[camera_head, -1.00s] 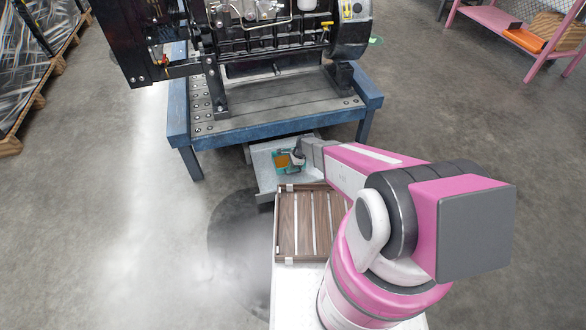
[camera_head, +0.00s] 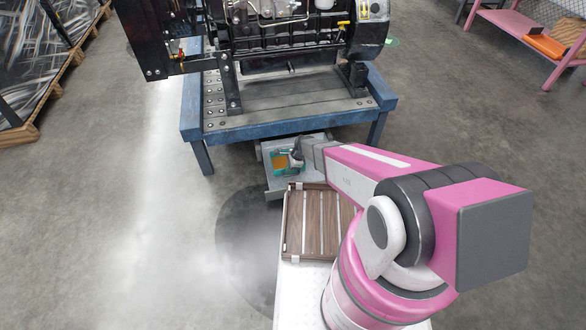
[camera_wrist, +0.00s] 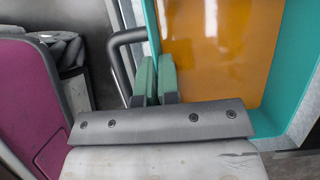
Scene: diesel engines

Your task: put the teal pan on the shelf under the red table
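The teal pan (camera_head: 285,161), with an orange inside, shows in the head view over a grey tray-like surface (camera_head: 281,187) at the front of the blue engine bench. Its teal wall (camera_wrist: 289,88) and orange floor fill the right of the wrist view. My gripper (camera_head: 297,158) is at the pan's right side. In the wrist view my gripper's green finger pads (camera_wrist: 157,82) are close together around the pan's near wall, so it appears shut on the rim. The red table (camera_head: 505,24), pinkish, stands at the far upper right, with a low shelf (camera_head: 563,62).
The blue bench (camera_head: 260,130) bears a large black engine (camera_head: 285,40). A brown slatted rack (camera_head: 318,225) lies before the arm. An orange box (camera_head: 545,45) occupies part of the red table's shelf. Wrapped pallets (camera_head: 40,60) stand at upper left. Floor between the bench and red table is clear.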

